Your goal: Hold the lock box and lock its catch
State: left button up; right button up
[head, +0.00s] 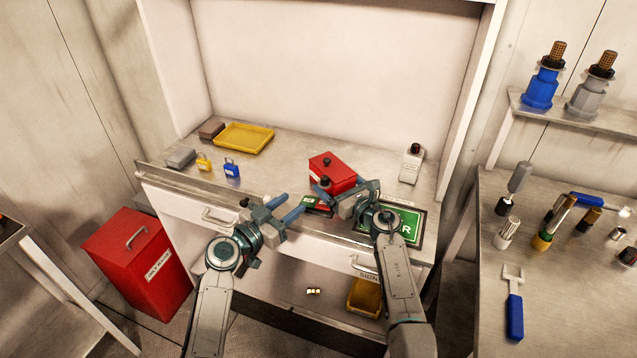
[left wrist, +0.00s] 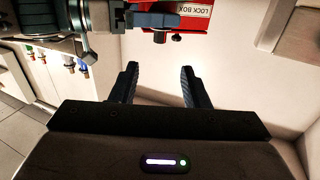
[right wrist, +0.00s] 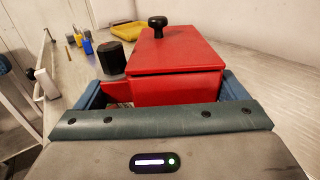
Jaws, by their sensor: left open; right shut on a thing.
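The red lock box (head: 338,174) stands on the bench's worktop, with a black knob (right wrist: 157,22) on its lid. A black cylindrical knob (right wrist: 115,58) sits on a red tab at the box's side; I cannot tell whether the catch is locked. My right gripper (head: 340,193) is shut on the box, with a finger at each side in the right wrist view. My left gripper (head: 289,208) is open and empty, apart from the box on its left near the bench's front edge. In the left wrist view the box (left wrist: 192,20) shows beyond the fingertips.
Blue (head: 232,168) and yellow (head: 203,162) padlocks, a grey block (head: 181,158) and a yellow tray (head: 244,138) are at the bench's left. A green sign (head: 410,238) lies under my right arm. A grey-white device (head: 411,165) stands at the right. Worktop behind the box is clear.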

aim_at(322, 181)
pick_arm(q)
jog(key=x, duration=1.1)
jog(key=shift+w+d, duration=0.1)
jog(key=shift+d, duration=0.1)
